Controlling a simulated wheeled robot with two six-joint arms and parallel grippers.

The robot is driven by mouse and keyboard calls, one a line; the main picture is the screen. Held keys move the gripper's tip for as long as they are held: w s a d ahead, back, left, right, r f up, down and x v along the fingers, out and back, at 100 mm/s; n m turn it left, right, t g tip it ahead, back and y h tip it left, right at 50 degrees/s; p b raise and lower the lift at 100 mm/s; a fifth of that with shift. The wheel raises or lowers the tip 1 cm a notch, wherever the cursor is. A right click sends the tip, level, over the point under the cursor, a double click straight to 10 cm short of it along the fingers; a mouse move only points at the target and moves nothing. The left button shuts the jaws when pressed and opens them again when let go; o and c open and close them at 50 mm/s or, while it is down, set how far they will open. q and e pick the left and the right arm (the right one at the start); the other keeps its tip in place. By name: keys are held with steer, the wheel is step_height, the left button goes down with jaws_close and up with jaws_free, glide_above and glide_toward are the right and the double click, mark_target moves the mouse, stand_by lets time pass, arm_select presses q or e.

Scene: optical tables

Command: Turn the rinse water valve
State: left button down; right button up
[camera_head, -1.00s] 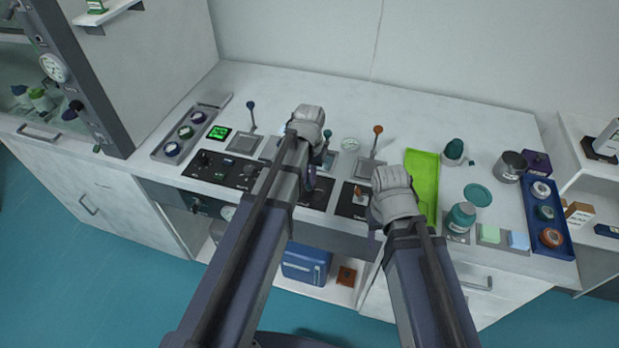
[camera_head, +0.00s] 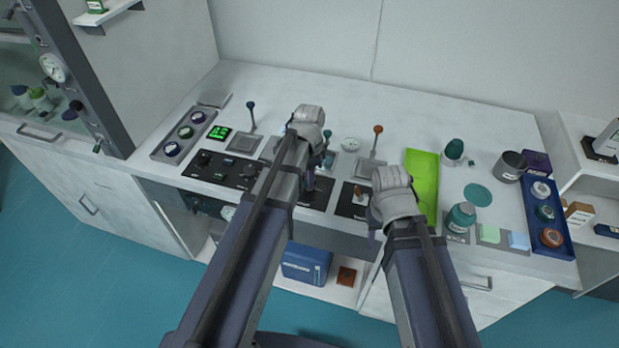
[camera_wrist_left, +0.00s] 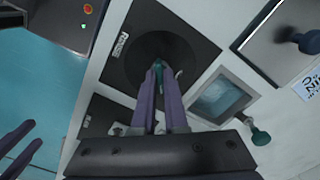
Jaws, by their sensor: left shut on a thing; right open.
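The rinse water valve is a teal handle (camera_wrist_left: 158,66) on a round dark base, on a black panel lettered RINSE (camera_wrist_left: 145,20) in the left wrist view. My left gripper (camera_wrist_left: 157,72) is shut on this handle, its purple fingers on either side. In the head view my left gripper (camera_head: 311,180) is low over a black panel (camera_head: 319,196) at the counter front, and my arm hides the valve. My right gripper (camera_head: 373,222) is open and empty beside another black panel (camera_head: 352,201) with an orange-brown handle.
Levers with blue (camera_head: 251,107), teal (camera_head: 327,135) and orange (camera_head: 378,130) knobs stand behind the panels. A green tray (camera_head: 421,180), teal bottle (camera_head: 460,216) and blue tray (camera_head: 560,248) are on the right.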

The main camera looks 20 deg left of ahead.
arm_select(q)
steer(key=m, duration=0.3)
steer(key=shift+m, duration=2.2)
steer(key=c, duration=1)
jaws_free()
steer(key=shift+o, duration=0.2)
steer(key=shift+r, duration=0.15)
step_height(320, 180, up, 8)
steer(key=p, duration=0.8)
steer(key=shift+f, duration=0.2)
